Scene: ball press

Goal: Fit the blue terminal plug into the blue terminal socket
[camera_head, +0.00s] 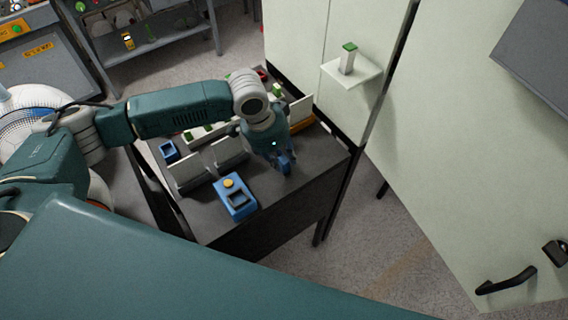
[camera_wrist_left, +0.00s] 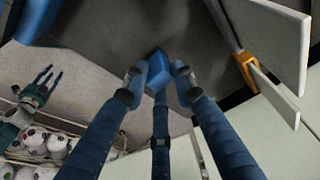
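My left gripper (camera_head: 286,163) is over the right end of the dark table in the head view. In the left wrist view its fingers (camera_wrist_left: 158,84) close around a blue block (camera_wrist_left: 158,66), which looks like the blue terminal plug. The fingers hide part of the block. A blue box (camera_head: 247,208) with a yellow button and a dark square recess sits near the table's front edge, left of the gripper; it looks like the blue terminal socket. My right gripper (camera_wrist_left: 36,92) shows at the left of the left wrist view, fingers spread and empty.
White upright panels (camera_head: 190,170) stand on the table (camera_head: 208,215) behind the blue box. A smaller blue box (camera_head: 169,150) is at the left. A white shelf (camera_head: 350,75) carries a green-topped block (camera_head: 348,58). The table top between gripper and socket is clear.

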